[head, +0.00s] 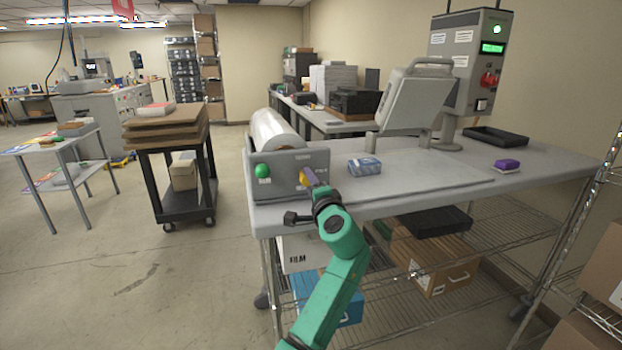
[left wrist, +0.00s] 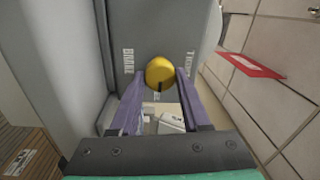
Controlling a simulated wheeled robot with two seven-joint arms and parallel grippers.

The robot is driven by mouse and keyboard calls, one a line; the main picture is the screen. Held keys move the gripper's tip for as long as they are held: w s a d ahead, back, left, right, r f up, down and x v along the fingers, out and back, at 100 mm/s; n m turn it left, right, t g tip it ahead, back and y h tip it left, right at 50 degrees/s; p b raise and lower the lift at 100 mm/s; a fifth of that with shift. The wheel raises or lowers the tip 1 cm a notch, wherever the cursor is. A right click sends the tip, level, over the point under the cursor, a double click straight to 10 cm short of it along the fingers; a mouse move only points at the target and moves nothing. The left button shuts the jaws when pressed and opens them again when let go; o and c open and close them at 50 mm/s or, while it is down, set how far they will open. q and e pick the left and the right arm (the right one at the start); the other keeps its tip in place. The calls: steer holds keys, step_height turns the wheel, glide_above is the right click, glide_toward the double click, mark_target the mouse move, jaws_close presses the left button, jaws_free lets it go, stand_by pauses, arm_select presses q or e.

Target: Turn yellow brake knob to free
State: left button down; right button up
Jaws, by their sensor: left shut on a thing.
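The yellow brake knob (head: 304,178) sits on the grey end plate (head: 286,163) of the film roll holder at the left end of the bench. My left gripper (head: 314,187) reaches up to it, its jaws shut on the knob. In the left wrist view the knob (left wrist: 160,71) lies between the two purple fingers (left wrist: 160,100). A dark mark shows at its lower edge. The word BRAKE reads on the plate left of the knob; small lettering on the right is hard to read. My right gripper is not in view.
A green button (head: 262,171) is left of the knob. The clear film roll (head: 274,134) lies behind the plate. A dark cart (head: 187,202) stands left, with open floor between.

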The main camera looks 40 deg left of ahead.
arm_select(q)
steer(key=shift+a+r, duration=0.1)
steer(key=shift+r, duration=0.25)
steer(key=shift+c, duration=1.9)
jaws_free()
steer(key=shift+a+f, duration=0.25)
steer(key=shift+s+d+f, duration=0.15)
steer(key=shift+s+d, duration=0.05)
steer(key=shift+d, duration=0.3)
steer(key=b+v, duration=0.3)
steer(key=v, duration=1)
steer(key=shift+s+b, duration=0.2)
steer(key=shift+b, duration=0.2)
steer(key=shift+d, duration=0.15)
